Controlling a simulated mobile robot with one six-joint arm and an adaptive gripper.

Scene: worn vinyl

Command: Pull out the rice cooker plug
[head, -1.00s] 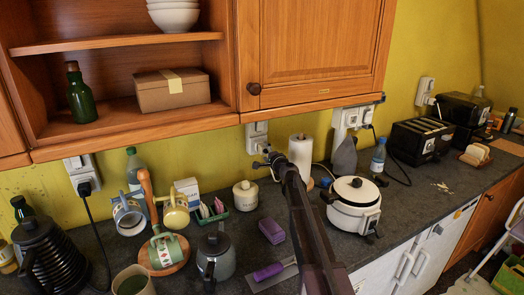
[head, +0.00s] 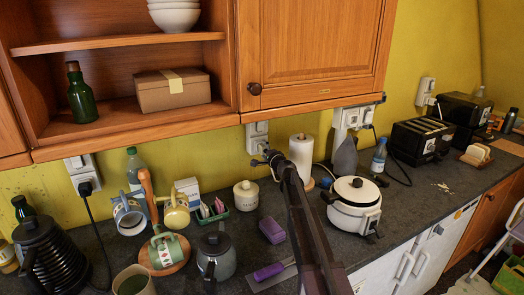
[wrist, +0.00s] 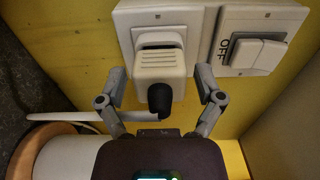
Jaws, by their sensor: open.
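The white rice cooker (head: 355,205) stands on the counter right of the paper towel roll. In the wrist view a pale plug (wrist: 160,68) with a dark cord end sits in a white wall socket (wrist: 125,18). My gripper (wrist: 161,78) is open, with one finger on each side of the plug; I cannot tell whether either touches it. In the head view my gripper (head: 268,158) is at the wall just below a socket (head: 257,136). The plug cannot be made out there. The cord's full run from cooker to plug is hidden.
A rocker switch marked OFF (wrist: 254,54) is beside the plug. The wall cabinet (head: 310,50) hangs above. Another socket (head: 350,118) is further right.

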